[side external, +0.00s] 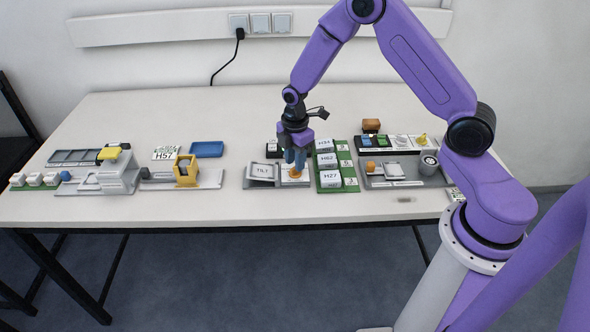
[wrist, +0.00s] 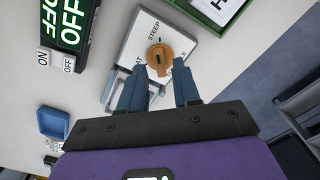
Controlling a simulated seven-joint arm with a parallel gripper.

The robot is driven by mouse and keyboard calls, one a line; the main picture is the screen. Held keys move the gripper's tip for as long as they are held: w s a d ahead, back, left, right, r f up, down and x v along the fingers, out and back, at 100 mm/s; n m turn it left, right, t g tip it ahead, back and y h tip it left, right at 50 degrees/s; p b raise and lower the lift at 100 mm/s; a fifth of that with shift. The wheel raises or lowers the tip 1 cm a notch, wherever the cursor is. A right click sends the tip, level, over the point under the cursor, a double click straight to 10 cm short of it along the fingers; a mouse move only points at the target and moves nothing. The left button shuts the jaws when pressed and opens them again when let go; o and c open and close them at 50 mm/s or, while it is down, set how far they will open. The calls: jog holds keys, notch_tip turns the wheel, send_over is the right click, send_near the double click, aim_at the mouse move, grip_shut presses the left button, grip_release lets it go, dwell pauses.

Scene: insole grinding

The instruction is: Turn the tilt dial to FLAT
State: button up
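The tilt dial is an orange-brown round knob (wrist: 160,60) on a pale plate (wrist: 136,44) in the wrist view. STEEP is printed at its upper side. Two other labels are partly covered by my fingers; one ends in "AT", the other in "LE". A small dark mark sits on the knob's STEEP side, but its exact setting is hard to read. In the side view the knob (side external: 295,174) stands beside a block marked TILT (side external: 262,170). My gripper (wrist: 159,68) is open, its blue fingertips apart at either side of the knob's near edge, with nothing held.
A green board (side external: 328,188) with labelled white boxes (side external: 327,160) stands close on the right. A dark OFF display (wrist: 72,18) is near the plate. A yellow holder (side external: 186,170) and grey stations are farther left. The table front is mostly clear.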

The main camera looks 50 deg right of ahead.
jog(key=shift+f, duration=1.15)
jog(key=shift+r, duration=0.15)
grip_shut()
jog(key=n, duration=0.5)
jog(key=shift+n, duration=0.4)
jog(key=n, duration=0.6)
jog(key=shift+n, duration=0.3)
grip_release()
